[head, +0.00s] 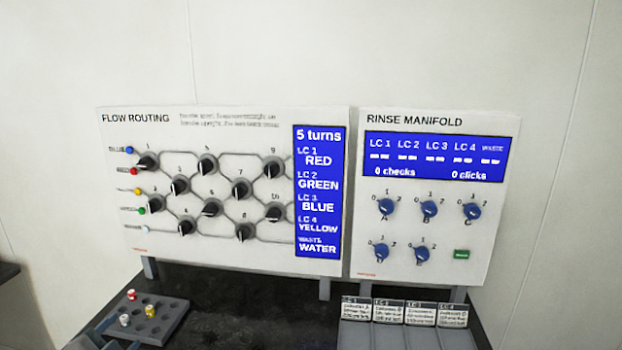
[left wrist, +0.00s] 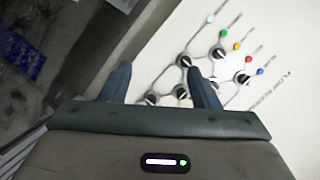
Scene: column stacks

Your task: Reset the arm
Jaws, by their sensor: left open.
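My left gripper (left wrist: 156,70) is open and empty in the left wrist view, its two dark blue-grey fingers well apart. The flow routing panel (left wrist: 215,95) lies beyond it, tilted in that view, and the right finger overlaps some of its knobs. In the head view, a small part of my left gripper (head: 118,335) shows at the bottom left, beside the grey rack. It is below the flow routing panel (head: 120,240), which stands upright with several black knobs. My right arm does not show.
The rinse manifold panel (head: 425,272) with blue knobs and a green button (head: 461,254) stands at the right. The grey rack (head: 172,318) holds red, white and yellow-capped vials. Grey labelled trays (head: 400,338) sit at the front right. Dark counter (head: 240,320) between them is clear.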

